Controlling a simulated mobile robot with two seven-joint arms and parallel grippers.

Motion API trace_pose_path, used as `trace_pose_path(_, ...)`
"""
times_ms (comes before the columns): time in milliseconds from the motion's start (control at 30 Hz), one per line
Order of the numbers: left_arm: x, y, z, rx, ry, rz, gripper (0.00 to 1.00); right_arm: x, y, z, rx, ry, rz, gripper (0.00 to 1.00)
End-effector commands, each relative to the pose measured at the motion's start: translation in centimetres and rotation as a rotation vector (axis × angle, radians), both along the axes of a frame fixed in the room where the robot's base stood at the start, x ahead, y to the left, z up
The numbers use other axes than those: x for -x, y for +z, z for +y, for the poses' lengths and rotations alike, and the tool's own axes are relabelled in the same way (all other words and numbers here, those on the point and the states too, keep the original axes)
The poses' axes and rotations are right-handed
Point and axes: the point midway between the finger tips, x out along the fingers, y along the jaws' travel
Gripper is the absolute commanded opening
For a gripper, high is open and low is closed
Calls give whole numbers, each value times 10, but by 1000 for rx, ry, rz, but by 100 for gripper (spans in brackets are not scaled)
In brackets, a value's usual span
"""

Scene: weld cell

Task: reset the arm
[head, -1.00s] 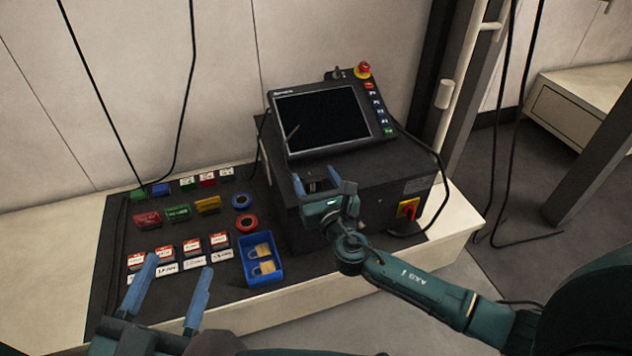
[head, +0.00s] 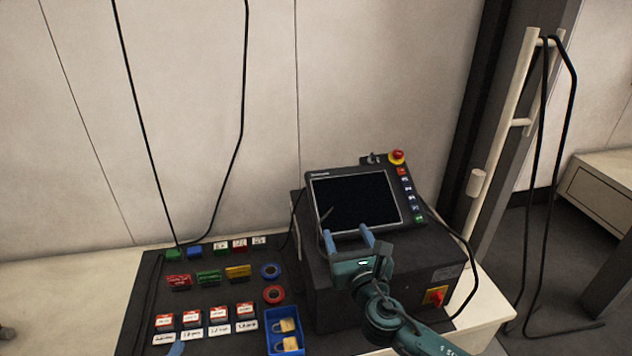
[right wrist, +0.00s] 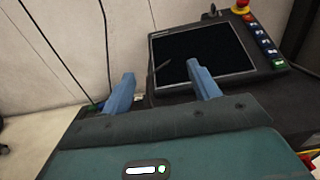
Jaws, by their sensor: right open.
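My right gripper (head: 346,237) is open and empty, with its two blue fingers in front of the lower edge of the dark screen. In the right wrist view the right gripper (right wrist: 160,88) has its fingers wide apart, pointing at the control box. The teach panel (head: 356,203) is a dark screen with a column of buttons on its right, on top of a black control box (head: 330,290). A red emergency stop button (head: 397,157) on a yellow base is at its upper right. Of my left gripper only a blue fingertip (head: 176,348) shows at the bottom edge.
A black mat (head: 140,310) on the white bench holds labelled blocks, colored tags, tape rolls and a blue tray (head: 270,342) with padlocks. A red rotary switch (head: 436,296) is on the box front. Black cables hang by the wall and the post at right.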

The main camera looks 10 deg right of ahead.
Motion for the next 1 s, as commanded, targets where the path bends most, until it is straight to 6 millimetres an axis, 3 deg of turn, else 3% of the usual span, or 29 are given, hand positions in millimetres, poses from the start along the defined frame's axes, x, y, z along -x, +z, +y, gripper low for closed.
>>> trace_pose_path(133,-1,12,1,0,4,20,56,8,6,2,-109,1,44,61)
trace_pose_path(233,-3,28,3,-4,15,68,56,26,14,6,-341,-5,135,61)
trace_pose_path(467,-3,63,11,-11,51,245,56,94,37,18,-1171,-140,409,61)
trace_pose_path(633,1,86,17,-13,80,380,56,150,66,22,-1799,-350,538,61)
trace_pose_path(800,8,106,22,-14,105,509,56,203,104,18,-2382,-623,559,61)
trace_pose_path(1000,17,116,27,-14,125,611,56,243,134,10,-2833,-876,479,61)
